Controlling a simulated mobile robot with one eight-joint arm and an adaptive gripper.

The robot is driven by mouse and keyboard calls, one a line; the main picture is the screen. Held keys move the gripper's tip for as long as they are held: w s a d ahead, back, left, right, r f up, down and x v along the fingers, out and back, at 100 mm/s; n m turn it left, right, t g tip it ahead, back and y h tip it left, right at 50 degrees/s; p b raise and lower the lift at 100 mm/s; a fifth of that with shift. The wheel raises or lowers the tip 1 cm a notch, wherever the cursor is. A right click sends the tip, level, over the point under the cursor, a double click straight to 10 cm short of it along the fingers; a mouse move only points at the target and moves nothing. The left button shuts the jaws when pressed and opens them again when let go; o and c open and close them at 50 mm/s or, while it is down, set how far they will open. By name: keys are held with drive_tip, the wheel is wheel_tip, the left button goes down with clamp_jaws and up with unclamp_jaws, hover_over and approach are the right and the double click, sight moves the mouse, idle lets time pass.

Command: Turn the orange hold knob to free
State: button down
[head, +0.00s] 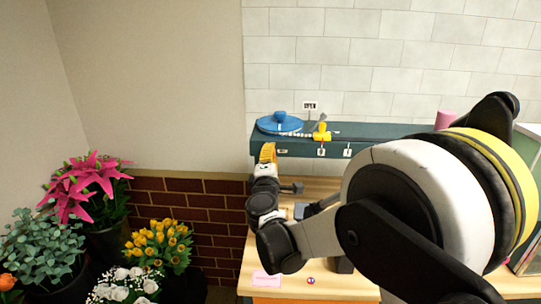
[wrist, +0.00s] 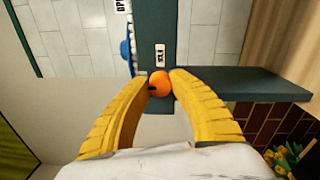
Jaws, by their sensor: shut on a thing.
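The orange hold knob (wrist: 160,84) shows in the wrist view on the front of the dark teal ledge (wrist: 156,22). A dark mark shows on its left side. My gripper (wrist: 160,79) has its two yellow fingers closed on either side of the knob. A small white label (wrist: 160,55) with dark lettering is just above the knob; I cannot read it surely. In the head view, my gripper (head: 267,152) is at the left end of the ledge, and its fingers hide the knob.
A blue round piece (head: 280,124) and a yellow piece (head: 321,132) sit on the ledge. Two white tags (head: 321,151) hang on its front. A pink cylinder (head: 445,119) stands at the right. Potted flowers (head: 158,243) fill the lower left, beside the wooden bench (head: 320,285).

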drive_tip(key=c, duration=1.1)
unclamp_jaws()
drive_tip(key=shift+d, duration=0.1)
drive_tip(key=s, duration=1.2)
drive_tip(key=shift+a+f, duration=0.2)
drive_tip(key=shift+f, duration=0.2)
